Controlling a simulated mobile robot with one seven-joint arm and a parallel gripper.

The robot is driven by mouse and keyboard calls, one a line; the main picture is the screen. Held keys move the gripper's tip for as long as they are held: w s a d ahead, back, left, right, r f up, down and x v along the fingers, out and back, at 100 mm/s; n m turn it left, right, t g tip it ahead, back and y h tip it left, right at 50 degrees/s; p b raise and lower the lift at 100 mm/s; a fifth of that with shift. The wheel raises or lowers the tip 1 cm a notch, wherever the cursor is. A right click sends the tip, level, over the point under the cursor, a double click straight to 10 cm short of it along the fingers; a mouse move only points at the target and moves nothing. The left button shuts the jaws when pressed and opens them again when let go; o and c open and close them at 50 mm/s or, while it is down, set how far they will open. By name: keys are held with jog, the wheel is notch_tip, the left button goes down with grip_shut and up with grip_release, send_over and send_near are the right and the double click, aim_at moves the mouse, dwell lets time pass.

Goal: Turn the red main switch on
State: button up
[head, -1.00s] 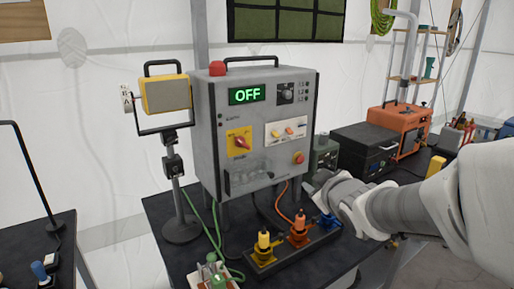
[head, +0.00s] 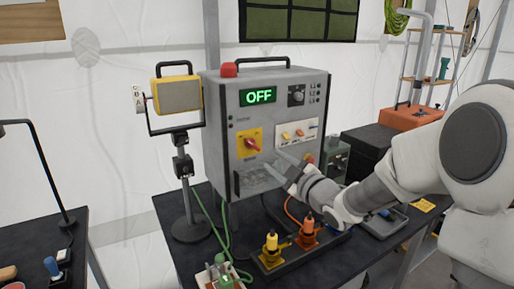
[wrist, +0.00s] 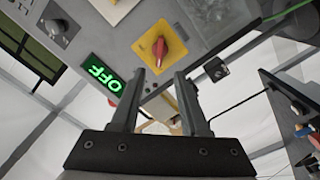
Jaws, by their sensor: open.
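The red main switch (head: 251,144) is a red rotary knob on a yellow plate, on the front of a grey control cabinet (head: 219,120). The cabinet's green display (head: 258,96) reads OFF. In the wrist view the red knob (wrist: 160,50) is ahead of the fingertips, seen tilted, with the display (wrist: 103,77) to its left. My gripper (head: 279,163) is open and empty, in front of the cabinet, a little below and right of the knob. The fingers (wrist: 157,78) look apart from the knob. The exact gap is hard to tell.
A white panel with small coloured buttons (head: 299,134) is right of the switch. Yellow (head: 271,243) and orange (head: 307,224) connectors stand on the table below. A work lamp (head: 177,93) on a stand is at left. A red dome (head: 229,69) tops the cabinet.

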aim_at(254, 146)
jog(key=p+x, duration=0.1)
jog(key=x, duration=0.9)
jog(key=shift+w+a, duration=0.2)
jog(key=shift+a, duration=0.05)
grip_shut()
